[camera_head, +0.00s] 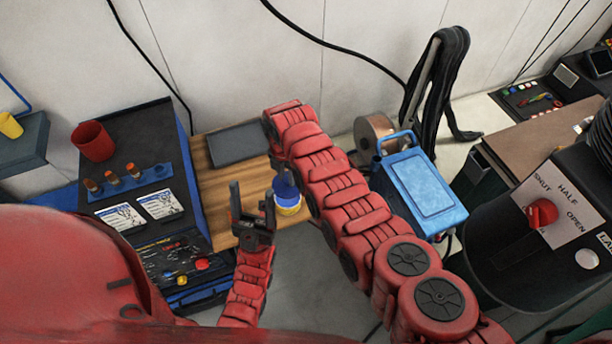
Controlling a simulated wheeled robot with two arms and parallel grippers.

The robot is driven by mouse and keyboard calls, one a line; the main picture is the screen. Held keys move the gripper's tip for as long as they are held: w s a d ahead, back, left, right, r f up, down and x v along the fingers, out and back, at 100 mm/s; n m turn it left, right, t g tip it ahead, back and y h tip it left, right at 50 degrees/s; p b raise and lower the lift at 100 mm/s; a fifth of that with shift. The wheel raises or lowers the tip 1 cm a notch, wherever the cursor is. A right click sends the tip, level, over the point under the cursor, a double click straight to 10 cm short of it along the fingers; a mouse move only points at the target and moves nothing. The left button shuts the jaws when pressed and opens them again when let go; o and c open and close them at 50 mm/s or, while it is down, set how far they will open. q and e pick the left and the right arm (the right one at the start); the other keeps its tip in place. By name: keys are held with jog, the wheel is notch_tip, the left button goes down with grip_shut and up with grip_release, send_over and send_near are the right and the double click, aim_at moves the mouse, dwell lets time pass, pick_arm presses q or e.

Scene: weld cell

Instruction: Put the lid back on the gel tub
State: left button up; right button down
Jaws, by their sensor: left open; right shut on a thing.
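A small round tub, blue above with a yellow band low down, is the gel tub (288,197). It is at the right edge of the wooden bench top, partly covered by my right arm. I cannot make out the lid as a separate piece. My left gripper (252,198) is open and empty, fingers pointing up in the picture, just left of the tub. One finger is close to the tub; I cannot tell whether they touch. My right arm comes in from the lower right and bends above the tub. Its gripper is hidden behind its own links.
A dark flat tray (238,144) lies on the wooden bench top (213,187). Left of it stands a dark panel with a red cup (93,141), small bottles and cards. A blue box (424,190) with a handle stands right of my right arm. A red knob (541,212) is far right.

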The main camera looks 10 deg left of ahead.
jog(key=shift+w+a+f, duration=0.2)
jog(key=shift+a+f, duration=0.05)
jog(key=shift+f, duration=0.25)
jog(key=shift+a+f+b, duration=0.1)
jog(key=shift+f+b, duration=0.25)
jog(key=shift+b, duration=0.15)
jog(key=shift+f+b, duration=0.6)
jog(key=shift+f, duration=0.15)
notch_tip(320, 180, down, 4)
jog(key=b, duration=0.3)
jog(key=shift+r, duration=0.25)
jog(key=shift+r, duration=0.1)
jog(key=shift+f+b, duration=0.25)
jog(key=shift+b, duration=0.1)
dwell(0.4)
dwell(0.3)
